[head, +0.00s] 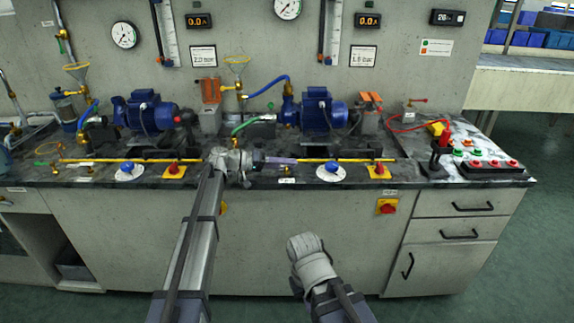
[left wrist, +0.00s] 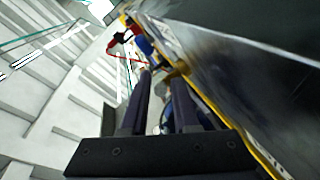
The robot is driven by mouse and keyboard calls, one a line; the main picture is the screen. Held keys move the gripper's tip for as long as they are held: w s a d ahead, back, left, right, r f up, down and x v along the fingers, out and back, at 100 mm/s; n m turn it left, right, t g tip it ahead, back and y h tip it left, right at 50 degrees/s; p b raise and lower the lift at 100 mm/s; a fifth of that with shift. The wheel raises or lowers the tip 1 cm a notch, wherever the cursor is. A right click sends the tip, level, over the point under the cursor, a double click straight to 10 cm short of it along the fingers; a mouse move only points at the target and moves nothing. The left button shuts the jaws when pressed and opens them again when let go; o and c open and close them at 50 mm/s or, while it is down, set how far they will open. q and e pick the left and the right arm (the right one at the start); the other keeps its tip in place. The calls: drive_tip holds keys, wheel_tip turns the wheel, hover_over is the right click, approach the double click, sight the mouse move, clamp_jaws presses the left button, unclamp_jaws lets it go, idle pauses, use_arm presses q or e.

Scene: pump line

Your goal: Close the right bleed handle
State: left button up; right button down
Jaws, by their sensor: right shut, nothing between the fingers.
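I cannot tell for sure which part is the right bleed handle. The right pump line has a blue motor pump (head: 320,110), a thin yellow pipe (head: 345,160) along the bench front, a blue knob (head: 331,167) on a white disc and a red knob (head: 379,168) on a yellow plate. My left gripper (head: 295,161) lies level at the pipe, pointing right. In the left wrist view its fingers (left wrist: 162,75) stand apart, with a brass-coloured fitting (left wrist: 178,70) close to the tips. My right gripper (head: 300,284) is low in front of the cabinet, shut and empty, its fingers mostly hidden.
A red switch (head: 387,206) is on the cabinet front. Floor at the right is free.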

use_arm(q)
wheel_tip(320, 180, up, 10)
drive_tip(key=p, duration=0.9)
drive_tip(key=shift+p, duration=0.35)
drive_tip(key=s+d+f+g+y+p, duration=0.2)
drive_tip(key=s+f+y+p, duration=0.15)
drive_tip(key=s, duration=0.75)
drive_tip(key=s+d+f+g+y+p, duration=0.1)
drive_tip(key=s+d+f+y+p, duration=0.2)
drive_tip(key=s, duration=0.8)
drive_tip(key=s+a+y+p, duration=0.2)
drive_tip(key=s+a+y, duration=0.3)
drive_tip(key=s, duration=0.3)
drive_tip(key=s+a+r+y+p, duration=0.1)
drive_tip(key=s+a+y+p, duration=0.2)
drive_tip(key=s, duration=0.6)
drive_tip(key=a+y, duration=0.2)
drive_tip(key=a, duration=0.1)
